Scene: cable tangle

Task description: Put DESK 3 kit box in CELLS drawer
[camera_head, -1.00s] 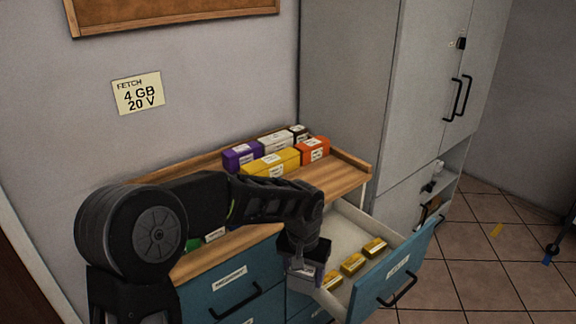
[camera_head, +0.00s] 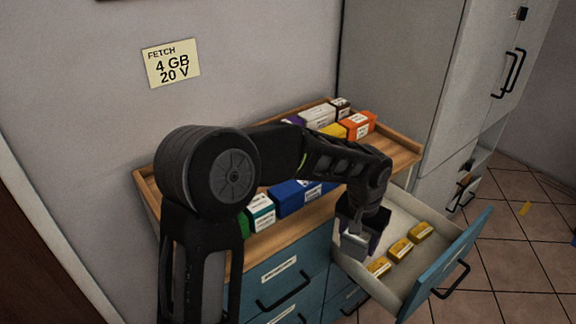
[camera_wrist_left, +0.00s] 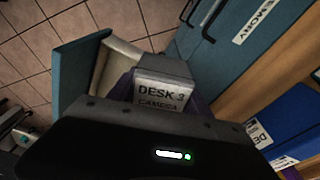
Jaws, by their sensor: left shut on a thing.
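The DESK 3 kit box (camera_wrist_left: 160,96) shows a pale label reading "DESK 3 CAMERA" in the left wrist view, with purple on either side. My left gripper (camera_head: 360,228) is shut on it and mostly hides it in the head view. Gripper and box are over the inner left part of the open drawer (camera_head: 425,278). I cannot tell whether the box touches the drawer. The label on the drawer's blue front (camera_head: 462,255) cannot be read. Several small yellow boxes (camera_head: 401,250) lie in a row inside it. My right gripper is not in view.
Boxes, including orange (camera_head: 359,124), blue (camera_head: 292,198) and teal-and-white ones (camera_head: 261,212), stand on the wooden top (camera_head: 400,150). A shut drawer front (camera_head: 280,275) is left of the open one. A grey cabinet (camera_head: 395,70) stands behind. Tiled floor is at right.

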